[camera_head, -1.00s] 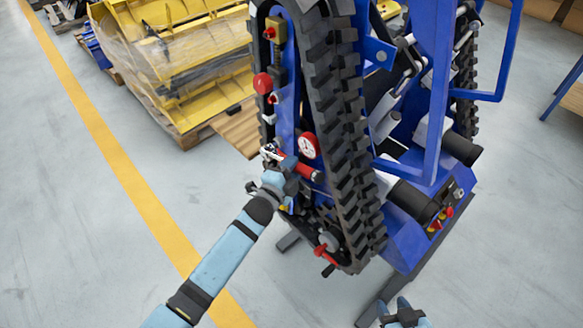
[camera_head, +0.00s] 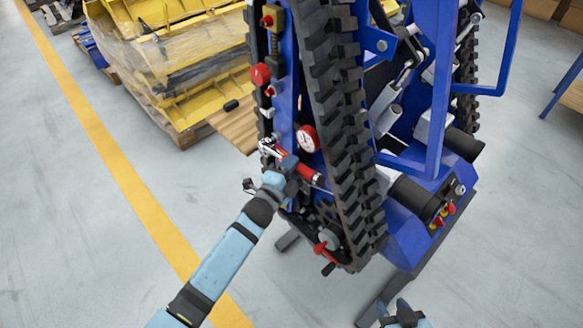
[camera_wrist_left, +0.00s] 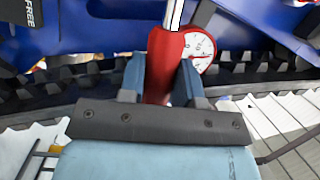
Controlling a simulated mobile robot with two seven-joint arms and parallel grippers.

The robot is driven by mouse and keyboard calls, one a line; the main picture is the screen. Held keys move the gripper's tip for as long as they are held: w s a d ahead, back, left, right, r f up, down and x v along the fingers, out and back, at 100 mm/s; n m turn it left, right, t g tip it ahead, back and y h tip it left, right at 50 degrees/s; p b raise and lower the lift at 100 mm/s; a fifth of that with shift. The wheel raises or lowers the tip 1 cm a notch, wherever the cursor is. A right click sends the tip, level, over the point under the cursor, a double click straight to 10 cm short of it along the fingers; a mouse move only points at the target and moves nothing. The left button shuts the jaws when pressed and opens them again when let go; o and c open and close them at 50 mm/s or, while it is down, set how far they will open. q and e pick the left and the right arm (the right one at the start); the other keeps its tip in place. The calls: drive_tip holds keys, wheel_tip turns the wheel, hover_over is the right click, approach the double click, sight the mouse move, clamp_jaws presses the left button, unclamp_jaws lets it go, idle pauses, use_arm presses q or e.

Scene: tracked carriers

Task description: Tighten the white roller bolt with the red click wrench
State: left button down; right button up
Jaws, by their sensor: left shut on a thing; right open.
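The red wrench (camera_head: 308,173) lies across the side of the tracked carrier (camera_head: 335,110), its metal head to the upper left near the track's left edge. My left gripper (camera_head: 289,165) is shut on the wrench's red handle. In the left wrist view the red handle (camera_wrist_left: 164,60) stands between the two fingers of the left gripper (camera_wrist_left: 164,80). I cannot make out the white roller bolt; the wrench head and gripper may hide it. My right gripper (camera_head: 398,308) is open and empty at the bottom edge, away from the carrier.
A red knob (camera_head: 260,75) and a red-handled valve (camera_head: 325,248) are on the carrier's side. A pallet of wrapped yellow parts (camera_head: 185,60) stands at upper left. Floor at left is clear.

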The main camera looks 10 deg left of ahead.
use_arm(q)
drive_tip(key=shift+f, duration=0.1)
idle(0.3)
drive_tip(key=shift+f+m+b, duration=0.5)
drive_tip(key=shift+b, duration=0.5)
drive_tip(key=shift+d, duration=0.1)
drive_tip(key=shift+s, duration=0.1)
drive_tip(key=shift+f+m+b, duration=0.7)
drive_tip(key=shift+m+b, duration=0.1)
drive_tip(key=shift+b, duration=0.55)
drive_tip(key=shift+f+h, duration=0.15)
drive_tip(key=shift+h, duration=0.15)
drive_tip(key=shift+f+m+t+b, duration=0.3)
drive_tip(key=shift+f+m+b, duration=0.3)
drive_tip(key=shift+b, duration=0.6)
